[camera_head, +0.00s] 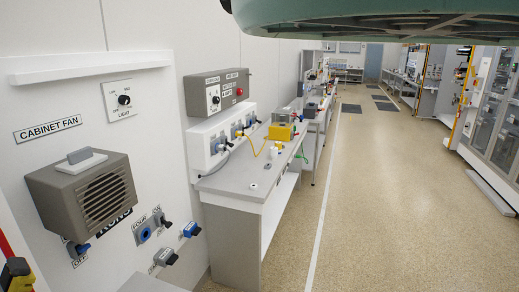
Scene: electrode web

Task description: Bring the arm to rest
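My gripper is not in the head view, so I cannot tell whether it is open or holds anything. No part that I can surely call my arm shows. A pale teal rounded body with a dark slatted underside hangs across the top edge, close to the camera; I cannot tell what it belongs to.
A grey vented box (84,193) labelled CABINET FAN juts from the left wall, near several switches. A grey bench (236,184) carries a yellow box (281,132). Cabinets (492,115) line the right side. The speckled floor (380,200) between them is clear.

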